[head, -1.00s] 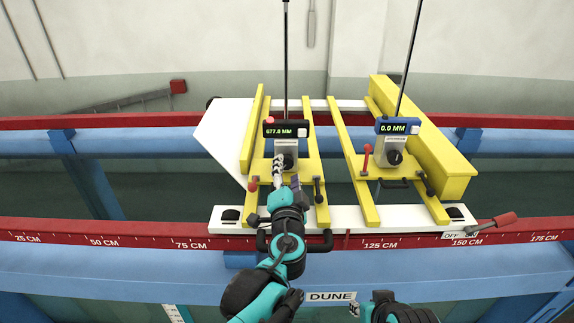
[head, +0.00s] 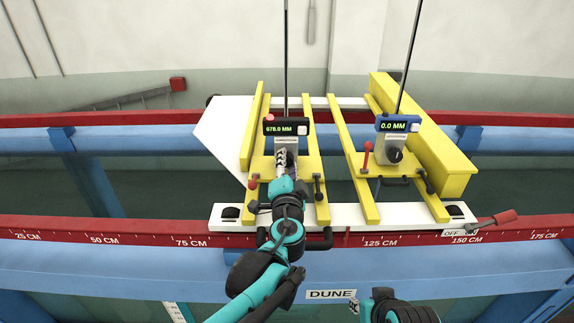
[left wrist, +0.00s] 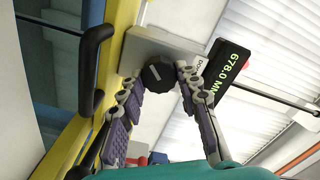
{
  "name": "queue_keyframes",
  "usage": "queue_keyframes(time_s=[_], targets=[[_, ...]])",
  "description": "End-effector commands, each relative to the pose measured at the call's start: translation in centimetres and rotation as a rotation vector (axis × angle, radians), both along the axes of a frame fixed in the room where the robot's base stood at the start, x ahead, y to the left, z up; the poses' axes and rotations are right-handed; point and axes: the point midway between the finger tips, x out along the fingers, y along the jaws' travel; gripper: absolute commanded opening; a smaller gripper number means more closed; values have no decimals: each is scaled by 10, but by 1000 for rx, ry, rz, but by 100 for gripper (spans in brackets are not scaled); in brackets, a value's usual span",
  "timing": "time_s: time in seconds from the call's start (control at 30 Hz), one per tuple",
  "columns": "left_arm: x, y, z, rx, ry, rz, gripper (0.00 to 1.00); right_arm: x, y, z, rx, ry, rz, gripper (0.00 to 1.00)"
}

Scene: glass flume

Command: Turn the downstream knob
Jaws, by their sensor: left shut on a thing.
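The knob (left wrist: 158,75) is a dark round dial with a pale line, on the grey block of the left gauge. My left gripper (head: 281,160) is at that gauge; in the left wrist view its fingers (left wrist: 157,88) are closed around the knob from both sides. The left gauge's black display (head: 287,129) reads 678.0 MM, and a partly hidden label beginning "DO" shows beside the display in the left wrist view (left wrist: 233,66). In the head view the fingers mostly cover the knob. Part of my right arm shows at the bottom edge; its gripper's opening cannot be made out.
The right gauge's blue display (head: 397,125) reads 0.0 MM, with its own knob (head: 396,155) below. Yellow rails, small levers and a black handle (head: 320,240) crowd the white carriage (head: 390,212). A red-gripped lever (head: 504,218) is at the right. Red scale rail (head: 150,232) in front.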

Motion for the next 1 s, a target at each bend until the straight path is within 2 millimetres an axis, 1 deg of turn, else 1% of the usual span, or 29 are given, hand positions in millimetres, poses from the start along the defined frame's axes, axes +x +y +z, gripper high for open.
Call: queue_keyframes(time_s=[0.03,0.23,0.27,0.3,0.33,0.6,0.73,0.87,1.0], targets=[[0,0,-2,11,0,-1,4,0,0,-3,0,0,0,30],[0,0,-1,10,0,-1,4,0,0,-1,0,0,0,30],[0,0,-1,10,0,-1,41,0,0,-1,0,0,0,30],[0,0,-1,10,0,-1,51,0,0,-1,0,0,0,30],[0,0,-1,10,0,-1,54,0,0,-1,0,0,0,30],[-1,0,0,10,0,0,54,0,0,-1,0,0,0,30],[-9,-1,0,10,0,-2,54,0,0,-1,0,0,0,30],[-31,-1,-1,10,0,-4,54,0,0,-1,0,0,0,30],[-64,-2,-1,10,1,-5,54,0,0,-1,0,0,0,30]])
